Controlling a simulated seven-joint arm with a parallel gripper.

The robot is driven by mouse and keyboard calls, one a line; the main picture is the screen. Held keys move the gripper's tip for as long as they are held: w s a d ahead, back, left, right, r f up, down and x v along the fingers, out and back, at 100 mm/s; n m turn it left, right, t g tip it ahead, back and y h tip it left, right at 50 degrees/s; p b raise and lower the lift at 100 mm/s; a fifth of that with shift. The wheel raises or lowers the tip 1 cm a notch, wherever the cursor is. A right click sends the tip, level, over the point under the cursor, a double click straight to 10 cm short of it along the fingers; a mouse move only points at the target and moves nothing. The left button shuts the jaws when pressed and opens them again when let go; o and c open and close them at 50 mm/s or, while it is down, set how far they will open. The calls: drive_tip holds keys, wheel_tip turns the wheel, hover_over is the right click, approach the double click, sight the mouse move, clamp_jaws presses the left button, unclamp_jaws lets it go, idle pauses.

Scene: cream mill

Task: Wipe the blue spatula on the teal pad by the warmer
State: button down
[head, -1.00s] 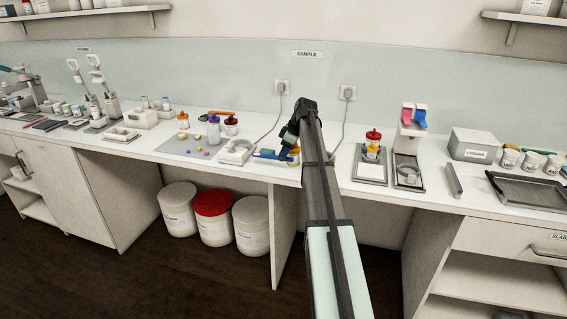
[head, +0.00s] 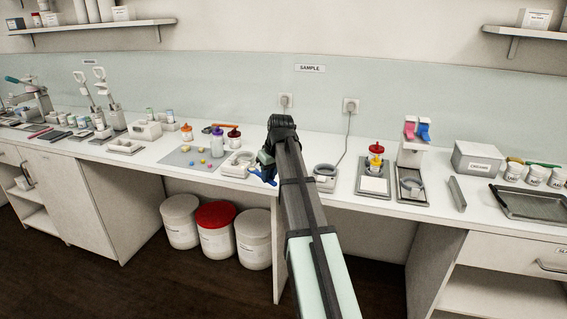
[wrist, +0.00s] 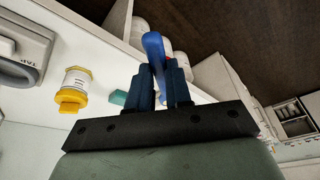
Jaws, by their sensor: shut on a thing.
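My gripper (head: 262,175) is at the front edge of the counter, left of the arm's end. Its dark blue fingers (wrist: 163,88) are shut on the blue spatula (wrist: 154,50), which sticks out beyond the fingertips in the wrist view. I cannot make out which device is the warmer.
A yellow-capped jar (wrist: 73,88) and a grey device (wrist: 22,42) are on the counter left of the gripper. A grey mat with small coloured pieces (head: 178,158) lies left. A ring-topped device (head: 325,180) stands right of my arm. White bins (head: 253,240) stand below.

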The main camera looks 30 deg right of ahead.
drive_tip(key=s+a, duration=0.4)
drive_tip(key=a, duration=0.7)
wheel_tip(320, 180, up, 2)
drive_tip(key=n+g+y, duration=0.1)
drive_tip(key=n+g, duration=0.1)
drive_tip(key=n, duration=0.5)
hover_over(250, 171)
drive_tip(key=shift+s, duration=0.2)
drive_tip(key=w+d+n+g, duration=0.1)
drive_tip(key=w+d+n, duration=0.3)
drive_tip(key=d, duration=0.8)
drive_tip(key=w+d+n+g, duration=0.15)
drive_tip(key=w+d, duration=0.45)
drive_tip(key=d, duration=0.6)
drive_tip(key=shift+n+t, duration=0.25)
drive_tip(key=shift+t, duration=0.1)
drive_tip(key=shift+d+f, duration=0.1)
drive_tip(key=shift+f, duration=2.45)
drive_tip(key=shift+f, duration=0.5)
drive_tip(key=shift+d, duration=0.2)
